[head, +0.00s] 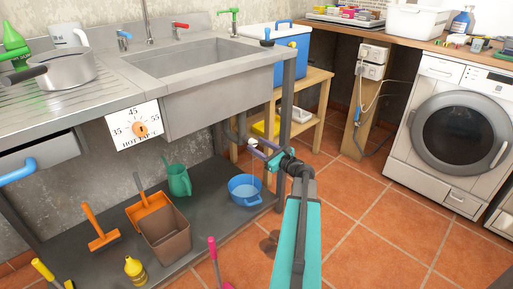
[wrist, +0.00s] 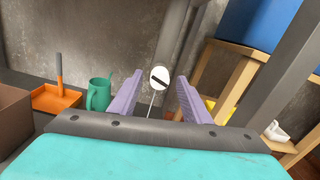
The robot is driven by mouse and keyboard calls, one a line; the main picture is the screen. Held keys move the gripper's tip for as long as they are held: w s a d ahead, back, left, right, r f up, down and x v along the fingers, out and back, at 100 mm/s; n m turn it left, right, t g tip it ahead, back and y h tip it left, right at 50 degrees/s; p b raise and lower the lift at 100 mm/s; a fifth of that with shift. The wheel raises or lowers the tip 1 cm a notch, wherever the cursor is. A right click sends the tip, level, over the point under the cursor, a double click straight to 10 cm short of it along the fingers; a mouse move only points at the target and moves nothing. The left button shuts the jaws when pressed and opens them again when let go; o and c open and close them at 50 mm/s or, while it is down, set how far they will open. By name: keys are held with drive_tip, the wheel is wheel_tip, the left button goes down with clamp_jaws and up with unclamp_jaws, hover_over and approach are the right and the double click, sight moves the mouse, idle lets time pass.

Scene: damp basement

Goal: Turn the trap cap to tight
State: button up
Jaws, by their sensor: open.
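The trap cap (wrist: 159,78) is a white disc with a dark, nearly level bar across its face, and a thin pale line runs down below it. In the head view a small white piece that looks like the cap (head: 252,142) shows under the sink, partly hidden by my gripper. My gripper (head: 263,151) reaches under the sink with its lilac fingers open. In the wrist view the fingers (wrist: 160,86) stand on either side of the cap, with a gap on both sides. The cap appears ahead of the fingertips; I cannot tell the exact distance.
A blue basin (head: 245,191) stands on the low shelf below, near a green jug (head: 179,181) and a brown bin (head: 167,238). A grey sink leg (head: 286,120) and a wooden stand (head: 313,105) are close on the right. Tiled floor is open at the right.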

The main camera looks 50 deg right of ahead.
drive_tip(key=shift+w, duration=0.6)
drive_tip(key=c, duration=1)
drive_tip(key=shift+c, duration=0.2)
